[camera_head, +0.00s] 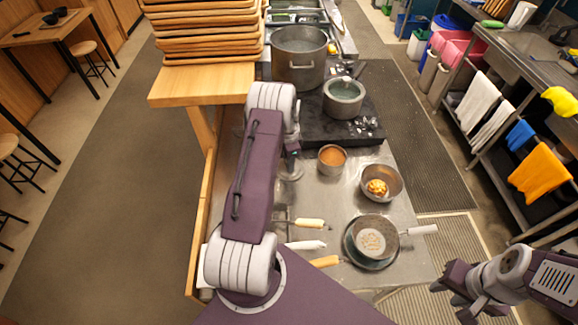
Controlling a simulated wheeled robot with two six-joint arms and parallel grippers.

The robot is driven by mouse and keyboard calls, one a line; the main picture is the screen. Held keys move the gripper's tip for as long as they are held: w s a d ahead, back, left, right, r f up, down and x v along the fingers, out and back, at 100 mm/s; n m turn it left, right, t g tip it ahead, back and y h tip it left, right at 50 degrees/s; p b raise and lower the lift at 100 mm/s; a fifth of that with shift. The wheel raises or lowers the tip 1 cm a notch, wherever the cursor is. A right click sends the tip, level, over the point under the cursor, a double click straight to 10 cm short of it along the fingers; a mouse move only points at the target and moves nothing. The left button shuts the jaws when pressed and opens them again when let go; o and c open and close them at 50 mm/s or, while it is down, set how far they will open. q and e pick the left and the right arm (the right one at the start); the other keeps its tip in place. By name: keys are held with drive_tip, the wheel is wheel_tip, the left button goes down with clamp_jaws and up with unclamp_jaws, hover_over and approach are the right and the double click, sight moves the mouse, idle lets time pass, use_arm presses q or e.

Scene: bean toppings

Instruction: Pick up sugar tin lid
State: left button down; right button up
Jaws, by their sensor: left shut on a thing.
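My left gripper (291,154) is largely hidden behind my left arm. It is shut on a round, pale grey thing (291,172), apparently the sugar tin lid, just left of an open tin. That tin (332,158) is small and metallic, with brown contents showing and no lid on it. I cannot tell whether the held thing touches the counter. My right gripper (458,295) is empty at the lower right, off the counter, with its fingers apart.
A metal bowl with yellow food (381,183), a pan (375,238) on a plate and several utensils (308,223) lie on the steel counter (330,197). A dark stove (310,128) bears a pot (343,98) and a large stockpot (300,62). Stacked wooden trays (208,45) stand left.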

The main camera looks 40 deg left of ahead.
use_arm(q)
drive_tip(key=r, duration=0.2)
drive_tip(key=r+b, duration=0.1)
drive_tip(key=r, duration=0.1)
drive_tip(key=shift+w+d+r, duration=0.15)
drive_tip(key=shift+w+d, duration=0.05)
drive_tip(key=w+d+r+b, duration=0.2)
drive_tip(key=w+d+r, duration=0.2)
drive_tip(key=d, duration=0.6)
wheel_tip(320, 180, up, 3)
drive_tip(key=shift+d+f, duration=0.15)
drive_tip(key=shift+d, duration=0.05)
